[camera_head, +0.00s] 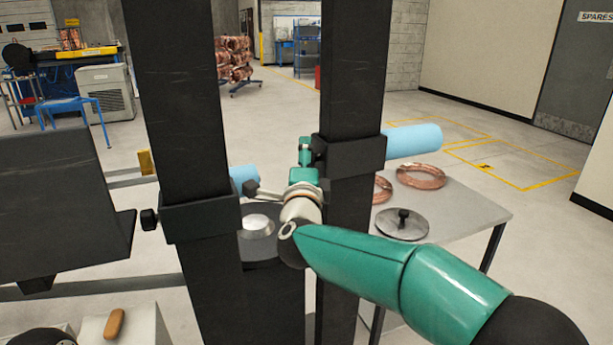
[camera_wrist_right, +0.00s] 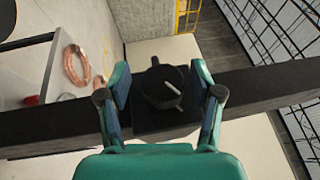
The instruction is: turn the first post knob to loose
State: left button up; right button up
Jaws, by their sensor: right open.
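Two dark upright posts stand in the head view, the left post (camera_head: 185,100) and the right post (camera_head: 355,70), each with a black collar. The collar of the left post (camera_head: 200,217) has a black knob (camera_head: 149,219) on its left side. My right gripper (camera_head: 304,162) is at the left side of the right post's collar (camera_head: 352,153). In the right wrist view the right gripper (camera_wrist_right: 161,90) is open, its fingers on both sides of a black knob (camera_wrist_right: 165,86) with a white pointer mark. Whether they touch it is unclear. The head view hides this knob. My left gripper is out of view.
Light blue cylinders (camera_head: 412,140) show beside the posts. A grey table (camera_head: 470,208) at right holds copper coils (camera_head: 421,176) and a round disc (camera_head: 402,224). A dark panel (camera_head: 60,200) stands at left. The floor at back right is open.

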jog(key=s+f, duration=0.1)
jog(key=s, duration=1)
jog(key=shift+s+a+f, duration=0.15)
jog(key=shift+a+f, duration=0.25)
jog(key=shift+a, duration=0.05)
jog(key=s+b, duration=0.5)
jog(key=b, duration=0.7)
jog(key=w+p, duration=0.1)
jog(key=w, duration=0.4)
jog(key=w+r+p, duration=0.1)
jog(key=w+p, duration=0.1)
jog(key=w, duration=0.4)
jog(key=w+d+r+p, duration=0.1)
jog(key=w, duration=0.4)
jog(key=shift+w, duration=0.3)
